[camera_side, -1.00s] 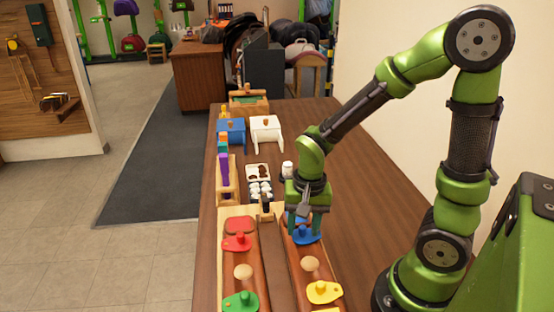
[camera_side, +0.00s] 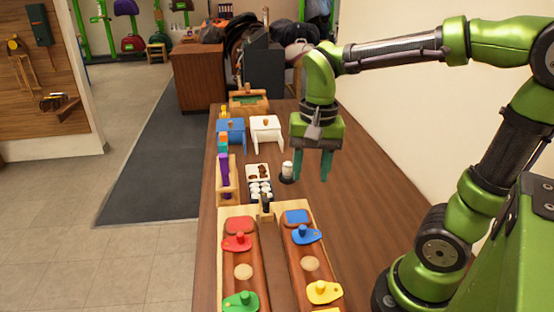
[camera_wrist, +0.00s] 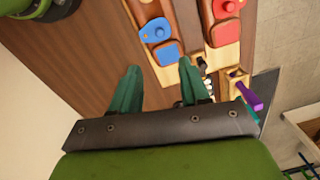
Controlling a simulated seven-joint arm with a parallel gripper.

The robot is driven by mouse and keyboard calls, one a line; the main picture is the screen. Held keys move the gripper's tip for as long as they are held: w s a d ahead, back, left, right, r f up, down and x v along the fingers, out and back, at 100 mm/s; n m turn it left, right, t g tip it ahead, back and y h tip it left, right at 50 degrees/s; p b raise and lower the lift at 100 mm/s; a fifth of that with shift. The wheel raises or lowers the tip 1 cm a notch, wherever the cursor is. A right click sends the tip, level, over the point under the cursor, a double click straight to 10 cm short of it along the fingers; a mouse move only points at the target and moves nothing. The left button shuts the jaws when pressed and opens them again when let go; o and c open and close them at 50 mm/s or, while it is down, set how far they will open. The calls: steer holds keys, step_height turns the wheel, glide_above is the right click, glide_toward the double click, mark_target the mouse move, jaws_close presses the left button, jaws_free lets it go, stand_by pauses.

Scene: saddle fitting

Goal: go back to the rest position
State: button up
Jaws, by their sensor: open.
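My gripper (camera_side: 312,165) hangs above the brown table (camera_side: 360,220), to the right of the small white-topped bottle and beyond the saddle board. Its two teal fingers point down, apart, with nothing between them. The blue knobbed piece (camera_side: 306,235) lies on the right-hand brown panel, just in front of a blue square pad (camera_side: 297,217). The same blue piece (camera_wrist: 155,31) and blue pad (camera_wrist: 168,54) show in the wrist view.
The saddle board (camera_side: 272,260) also holds red (camera_side: 237,242), green (camera_side: 240,301) and yellow (camera_side: 323,291) knobbed pieces. The table's right side is clear.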

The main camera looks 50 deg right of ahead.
steer(key=shift+r, duration=0.9)
steer(key=s+a+n+t, duration=0.1)
steer(key=n+t, duration=0.1)
steer(key=a+n+t+y, duration=0.1)
steer(key=n+t, duration=0.1)
steer(key=s+a+n+t, duration=0.1)
steer(key=n+t, duration=0.1)
steer(key=n, duration=0.1)
steer(key=shift+s+a+r+t+y, duration=0.1)
steer(key=shift+s+r+t+y, duration=0.1)
steer(key=shift+s+t+y, duration=0.15)
